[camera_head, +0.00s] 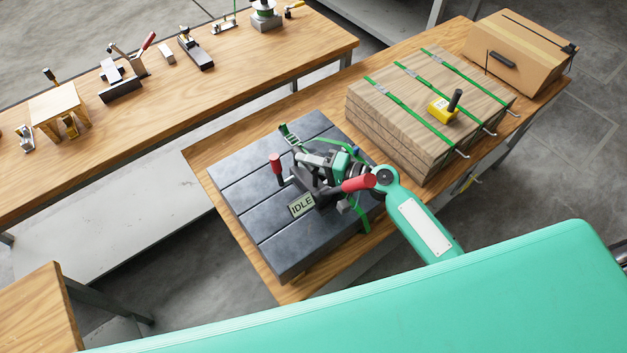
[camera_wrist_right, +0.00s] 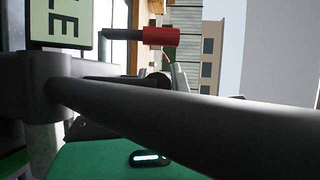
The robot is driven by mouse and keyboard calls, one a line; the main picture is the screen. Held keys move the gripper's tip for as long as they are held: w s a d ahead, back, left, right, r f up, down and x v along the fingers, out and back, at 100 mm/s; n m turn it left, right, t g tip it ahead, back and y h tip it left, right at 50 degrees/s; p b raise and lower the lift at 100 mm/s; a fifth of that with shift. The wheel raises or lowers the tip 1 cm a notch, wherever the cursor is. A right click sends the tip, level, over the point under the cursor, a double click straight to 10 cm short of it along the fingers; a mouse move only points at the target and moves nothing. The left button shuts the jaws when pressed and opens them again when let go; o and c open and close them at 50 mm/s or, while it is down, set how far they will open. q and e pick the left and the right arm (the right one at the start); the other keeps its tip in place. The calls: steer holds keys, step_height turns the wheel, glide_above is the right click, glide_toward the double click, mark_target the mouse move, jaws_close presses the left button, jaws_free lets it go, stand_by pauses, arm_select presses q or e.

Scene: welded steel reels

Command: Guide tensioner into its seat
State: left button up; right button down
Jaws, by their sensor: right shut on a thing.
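The tensioner, a dark tool with a red-gripped lever (camera_head: 357,184), is at the right side of the slotted dark plate (camera_head: 262,200). My right gripper (camera_head: 338,165) is shut on it; the fingertips are largely hidden among metal parts. A dark fixture with an "IDLE" sign (camera_head: 302,204) and an upright red handle (camera_head: 276,164) is beside it on the plate. The seat cannot be made out. In the right wrist view a long dark bar (camera_wrist_right: 190,115) crosses close to the camera, with the sign (camera_wrist_right: 62,22) and a red handle (camera_wrist_right: 161,36) behind. My left gripper is not in view.
A strapped wood stack (camera_head: 385,135) with a yellow tool (camera_head: 441,110) on top stands behind right. A cardboard box (camera_head: 520,48) is beyond it. Green strap (camera_head: 361,215) hangs near my gripper. The rear bench (camera_head: 215,95) holds several small tools. The plate's front left is clear.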

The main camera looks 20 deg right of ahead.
stand_by(0.7)
steer(key=shift+w+r, duration=0.1)
steer(key=shift+r, duration=0.5)
step_height(320, 180, up, 19)
steer(key=b, duration=0.1)
stand_by(0.7)
steer(key=s+d+f+m+t+h+b, duration=0.2)
steer(key=s+d+f+m+t+h, duration=0.4)
steer(key=s+d+f+m+h, duration=0.3)
step_height(320, 180, down, 4)
steer(key=s+m+h, duration=0.1)
steer(key=h, duration=0.3)
steer(key=shift+s+d+f+m+t, duration=0.2)
steer(key=shift+s+m+t, duration=0.1)
steer(key=shift+m+t, duration=0.1)
steer(key=shift+f, duration=0.1)
